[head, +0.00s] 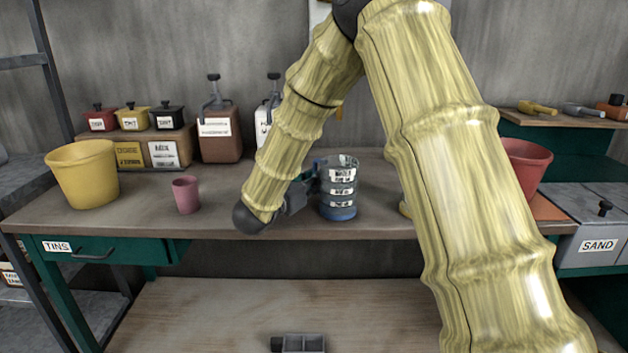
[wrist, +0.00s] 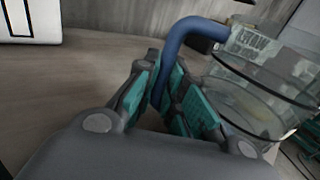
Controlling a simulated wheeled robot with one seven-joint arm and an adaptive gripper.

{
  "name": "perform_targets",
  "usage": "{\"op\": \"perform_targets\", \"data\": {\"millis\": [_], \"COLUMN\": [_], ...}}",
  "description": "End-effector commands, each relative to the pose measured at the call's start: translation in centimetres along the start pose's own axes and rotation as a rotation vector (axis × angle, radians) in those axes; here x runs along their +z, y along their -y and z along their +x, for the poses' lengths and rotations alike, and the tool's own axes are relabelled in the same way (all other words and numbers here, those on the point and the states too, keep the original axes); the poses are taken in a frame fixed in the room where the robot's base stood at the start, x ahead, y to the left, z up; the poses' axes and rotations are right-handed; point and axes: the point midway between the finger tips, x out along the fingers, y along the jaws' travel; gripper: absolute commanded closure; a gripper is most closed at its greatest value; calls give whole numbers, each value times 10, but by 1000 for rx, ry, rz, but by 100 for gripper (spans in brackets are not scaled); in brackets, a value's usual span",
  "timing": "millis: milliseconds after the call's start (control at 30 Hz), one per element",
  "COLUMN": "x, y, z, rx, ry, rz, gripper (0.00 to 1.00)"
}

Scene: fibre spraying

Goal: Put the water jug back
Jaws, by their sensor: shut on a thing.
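The water jug (head: 339,188) is a clear, banded, labelled vessel with a blue base, upright at the front middle of the workbench in the head view. In the wrist view the jug (wrist: 262,85) is at the right, with its blue handle (wrist: 196,32) running down between the fingers. My gripper (head: 304,192) comes in from the left of the jug and is shut on its handle. In the wrist view my gripper (wrist: 172,100) has teal finger pads on either side of the handle. I cannot tell whether the jug's base touches the bench.
A pink cup (head: 186,195) and a yellow bucket (head: 82,173) stand left on the workbench (head: 240,222). Lidded dispensers (head: 219,135) and small tins (head: 132,117) line the back. A red bucket (head: 526,165) is at the right, partly behind my arm. The bench's front edge is close to the jug.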

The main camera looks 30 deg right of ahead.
Motion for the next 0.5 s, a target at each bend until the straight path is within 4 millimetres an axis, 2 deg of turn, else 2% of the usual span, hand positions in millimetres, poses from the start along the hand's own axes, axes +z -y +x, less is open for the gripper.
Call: {"op": "perform_targets", "data": {"millis": [367, 400, 500], "x": [-3, -2, -2], "y": [0, 0, 0], "z": [0, 0, 0], "rx": [0, 0, 0], "ry": [0, 0, 0], "rz": [1, 1, 1], "gripper": [100, 82, 68]}}
